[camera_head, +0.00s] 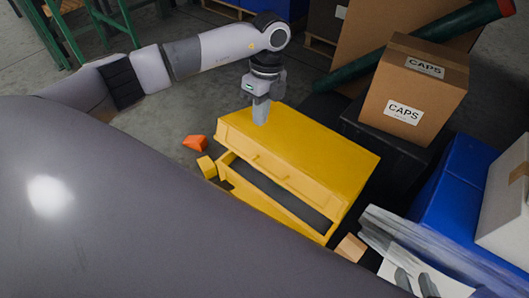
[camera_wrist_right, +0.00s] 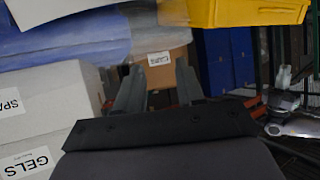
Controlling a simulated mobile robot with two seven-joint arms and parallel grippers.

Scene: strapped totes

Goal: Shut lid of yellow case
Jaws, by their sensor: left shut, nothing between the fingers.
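The yellow case (camera_head: 318,232) sits in the middle of the head view. Its lid (camera_head: 300,145) is tilted, with a gap along the near side that shows the dark inside. My left gripper (camera_head: 261,115) is shut and empty, pointing down at the lid's far left edge; I cannot tell whether it touches. Part of the yellow case (camera_wrist_right: 245,10) shows at the top of the right wrist view.
An orange block (camera_head: 195,143) and small yellow and tan blocks (camera_head: 207,167) (camera_head: 351,248) lie beside the case. A CAPS carton (camera_head: 412,90) stands on a black tote behind right. A blue tote (camera_head: 465,200) and white box (camera_head: 505,205) are at right.

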